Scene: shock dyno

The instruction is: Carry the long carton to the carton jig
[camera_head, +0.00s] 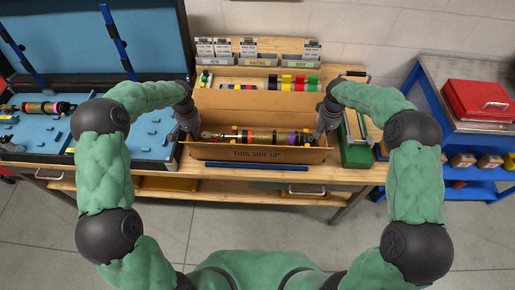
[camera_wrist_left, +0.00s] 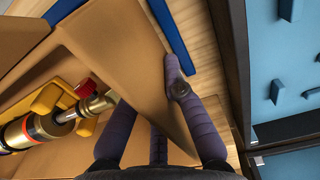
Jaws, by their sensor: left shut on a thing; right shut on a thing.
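The long carton (camera_head: 312,156) is an open brown box marked "THIS SIDE UP" at the middle of the bench, with its rear flap raised. A gold, black and purple shock absorber (camera_head: 262,136) lies in it on yellow supports. My left gripper (camera_head: 190,125) is shut on the carton's left end; in the left wrist view its fingers (camera_wrist_left: 148,100) straddle a brown carton panel (camera_wrist_left: 130,65). My right gripper (camera_head: 328,118) is shut on the right end, its fingertips partly hidden. A blue bar (camera_head: 256,166) runs along the bench front before the carton. I cannot identify the carton jig for certain.
A blue-lined open case (camera_head: 150,147) with another shock absorber (camera_head: 42,107) stands at left. A green box (camera_head: 356,155) is close on the right. Bins and coloured parts (camera_head: 292,82) sit behind. A red case (camera_head: 478,100) rests on a side cart.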

